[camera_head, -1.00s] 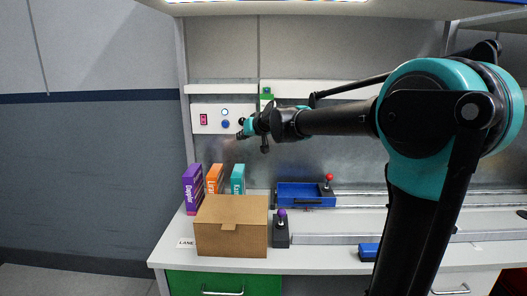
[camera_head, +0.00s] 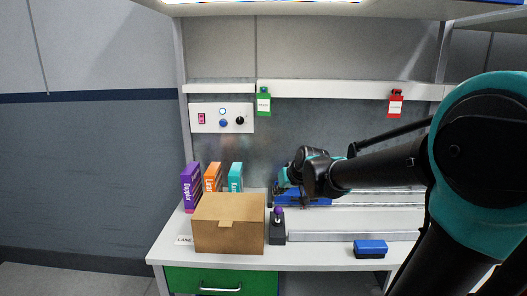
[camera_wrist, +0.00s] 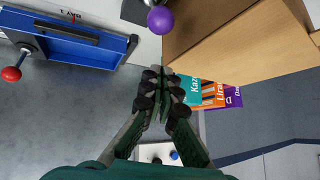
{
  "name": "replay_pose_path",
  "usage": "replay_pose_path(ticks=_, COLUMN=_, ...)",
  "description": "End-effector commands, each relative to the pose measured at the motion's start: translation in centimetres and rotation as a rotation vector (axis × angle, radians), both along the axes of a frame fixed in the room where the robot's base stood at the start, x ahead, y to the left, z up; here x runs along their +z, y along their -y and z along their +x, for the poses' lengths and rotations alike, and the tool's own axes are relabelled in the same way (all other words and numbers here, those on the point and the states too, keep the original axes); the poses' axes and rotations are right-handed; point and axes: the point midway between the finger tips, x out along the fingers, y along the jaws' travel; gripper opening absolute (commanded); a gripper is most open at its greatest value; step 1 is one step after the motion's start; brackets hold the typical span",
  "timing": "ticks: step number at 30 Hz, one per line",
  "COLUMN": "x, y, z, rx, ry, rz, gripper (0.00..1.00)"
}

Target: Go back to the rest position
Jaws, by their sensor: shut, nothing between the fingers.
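My gripper (camera_wrist: 161,97) shows in the wrist view with its dark fingers together and nothing between them. In the head view my gripper (camera_head: 276,193) is small and partly hidden by my own wrist. It hangs above the workbench, in front of the blue tray (camera_head: 318,201), which is mostly covered by my arm there. The wrist view shows the tray (camera_wrist: 85,45) at upper left. My arm reaches in from the right side of the head view.
A cardboard box (camera_head: 228,225) stands on the bench, beside a purple-knobbed lever (camera_head: 277,230). Purple (camera_head: 191,186), orange (camera_head: 213,177) and teal (camera_head: 236,177) boxes stand behind it. A blue block (camera_head: 370,247) lies at the front right. A control panel (camera_head: 222,118) is on the back wall.

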Motion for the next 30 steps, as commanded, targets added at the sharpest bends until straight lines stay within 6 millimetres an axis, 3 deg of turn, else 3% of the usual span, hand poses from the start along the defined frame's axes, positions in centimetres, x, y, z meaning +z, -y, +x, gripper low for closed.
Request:
replay_pose_path(ticks=3, x=-5.0, y=4.3, z=-5.5, rx=-0.066, ry=-0.088, rz=-0.054, gripper=0.00)
replay_pose_path(ticks=9, x=-12.3, y=10.1, z=-14.8, rx=-0.183, ry=-0.233, rz=-0.138, gripper=0.00)
replay_pose_path(ticks=15, x=-16.3, y=13.2, z=-21.0, rx=-0.267, ry=-0.324, rz=-0.189, gripper=0.00)
replay_pose_path(ticks=30, x=-16.6, y=13.4, z=-21.5, rx=-0.275, ry=-0.330, rz=-0.193, gripper=0.00)
